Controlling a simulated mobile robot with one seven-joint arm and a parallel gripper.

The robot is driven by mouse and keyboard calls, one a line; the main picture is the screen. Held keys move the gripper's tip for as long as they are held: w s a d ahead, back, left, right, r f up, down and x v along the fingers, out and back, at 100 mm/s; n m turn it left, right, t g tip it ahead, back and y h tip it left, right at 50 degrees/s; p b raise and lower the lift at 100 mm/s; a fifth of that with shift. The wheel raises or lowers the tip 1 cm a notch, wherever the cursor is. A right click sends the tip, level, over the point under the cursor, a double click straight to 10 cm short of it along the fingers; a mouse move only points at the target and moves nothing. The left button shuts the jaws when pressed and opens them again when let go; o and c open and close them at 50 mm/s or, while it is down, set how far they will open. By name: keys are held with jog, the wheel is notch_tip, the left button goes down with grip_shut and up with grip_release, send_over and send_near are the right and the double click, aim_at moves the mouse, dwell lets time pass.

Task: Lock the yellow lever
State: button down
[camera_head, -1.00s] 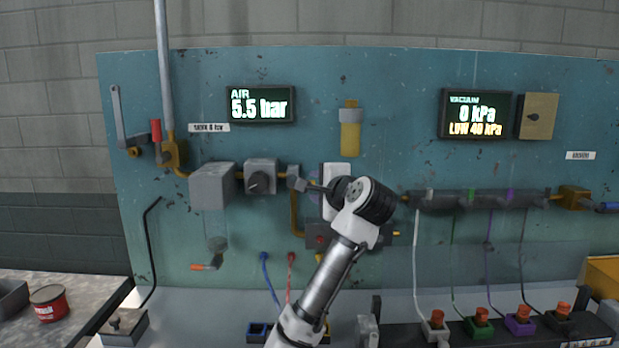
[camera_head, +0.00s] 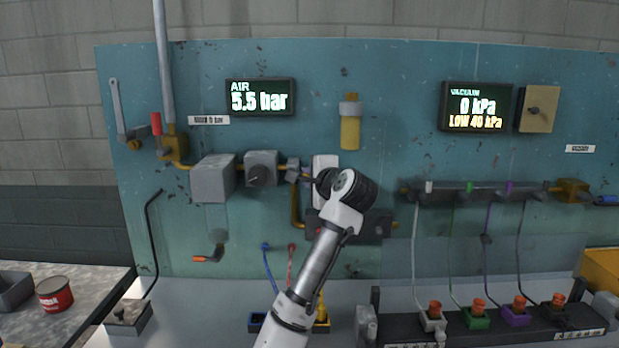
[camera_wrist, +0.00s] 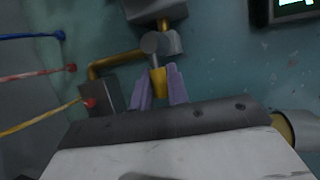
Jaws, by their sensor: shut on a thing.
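The yellow lever (camera_wrist: 159,84) shows in the wrist view as a short yellow piece below a round grey knob end on a grey fitting (camera_wrist: 172,42). My gripper (camera_wrist: 161,88) has its two pale purple fingers on either side of it and is shut on it. In the head view my gripper's white body (camera_head: 325,172) is at the panel, just right of the small grey fitting (camera_head: 293,167) on the air line. The fingers and most of the lever are hard to make out there, partly hidden by my wrist.
The grey regulator box with a knob (camera_head: 261,168) is left of the fitting. A dark manifold block (camera_head: 372,228) is below right. Blue, red and yellow hoses (camera_wrist: 40,73) run beside the gripper. The AIR display (camera_head: 260,97) reads 5.5 bar.

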jog(key=shift+r+n, duration=0.15)
jog(key=shift+n, duration=0.15)
jog(key=shift+r+n+g+h+p, duration=0.4)
jog(key=shift+r+n+h+p, duration=0.25)
jog(key=shift+n+p, duration=0.35)
jog(key=shift+a+r+n+g+h+p, duration=0.15)
jog(key=shift+r+n+h+p, duration=0.1)
jog(key=shift+n+h+p, duration=0.3)
jog(key=shift+a+r+n+g+h+p, duration=0.15)
jog(key=shift+r+n+h+p, duration=0.15)
jog(key=shift+n+p, duration=0.3)
jog(key=shift+a+r+n+h, duration=0.15)
jog(key=shift+a+n+h, duration=0.1)
jog(key=shift+n+h, duration=0.25)
jog(key=n+h, duration=0.1)
jog(key=a+n+h, duration=0.1)
jog(key=n, duration=0.1)
jog(key=shift+a+r, duration=0.15)
jog(key=shift+r, duration=0.25)
jog(key=a+n+h, duration=0.1)
jog(key=n+h, duration=0.1)
jog(key=n, duration=0.1)
jog(key=shift+a+r+h, duration=0.15)
jog(key=shift+a+h, duration=0.2)
jog(key=shift+h, duration=0.05)
jog(key=c, duration=1.4)
grip_release()
